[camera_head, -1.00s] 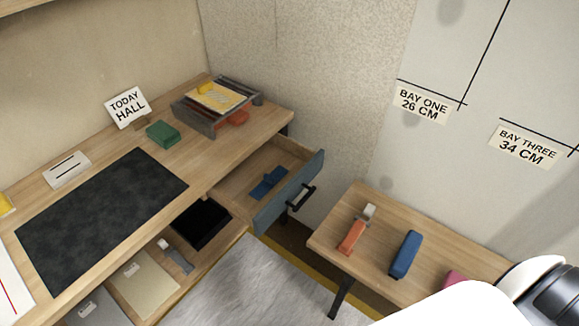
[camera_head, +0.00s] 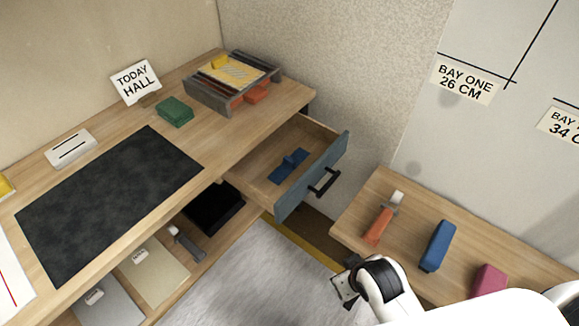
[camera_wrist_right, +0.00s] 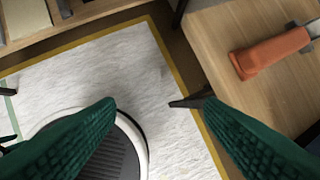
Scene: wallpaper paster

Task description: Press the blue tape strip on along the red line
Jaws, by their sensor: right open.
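A red line (camera_head: 8,288) shows on a white sheet at the far left edge of the desk, cut off by the picture edge. A small blue piece (camera_head: 288,166) lies in the open drawer (camera_head: 262,172); I cannot tell whether it is the blue tape strip. My right gripper (camera_head: 345,287) is in front of the side table's left corner, apart from the drawer. In the right wrist view its green fingers (camera_wrist_right: 150,102) are open and empty above the floor. My left gripper is not in view.
The side table (camera_head: 350,222) holds an orange-handled tool (camera_head: 380,222), a blue block (camera_head: 437,246) and a pink block (camera_head: 488,281). A dark mat (camera_head: 108,205), a green block (camera_head: 174,111) and a tray (camera_head: 205,98) are on the desk. The drawer front (camera_head: 312,178) juts out.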

